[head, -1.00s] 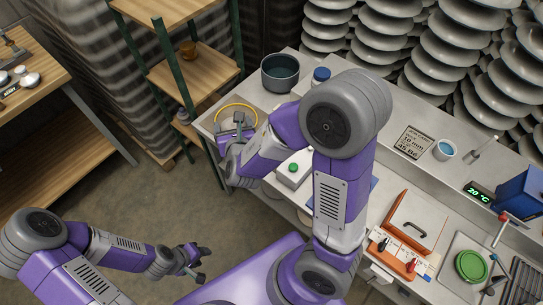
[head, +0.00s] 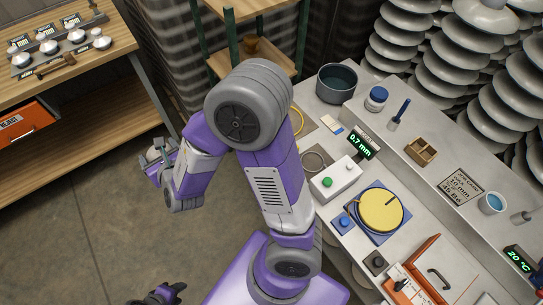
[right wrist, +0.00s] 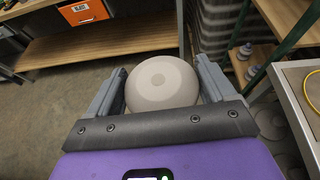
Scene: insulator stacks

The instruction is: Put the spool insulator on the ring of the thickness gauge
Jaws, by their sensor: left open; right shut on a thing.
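The spool insulator (right wrist: 162,82) is a pale grey, round-topped piece between the fingers of my right gripper in the right wrist view. In the head view my right gripper (head: 157,152) is shut on it, over the floor, left of the counter. The lower part of the insulator is hidden. The thickness gauge (head: 336,178) is a white box with a green button on the counter. A thin grey ring (head: 314,161) lies at its upper left, and a display reading 0.7 mm stands behind. My left gripper (head: 166,297) is open and empty at the bottom edge.
A wooden bench (head: 60,77) with white insulators, a hammer and an orange drawer stands at left. A yellow disc (head: 381,209) on a blue base, a dark pot (head: 336,83) and a blue-capped jar (head: 376,98) occupy the counter. Open floor lies between bench and counter.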

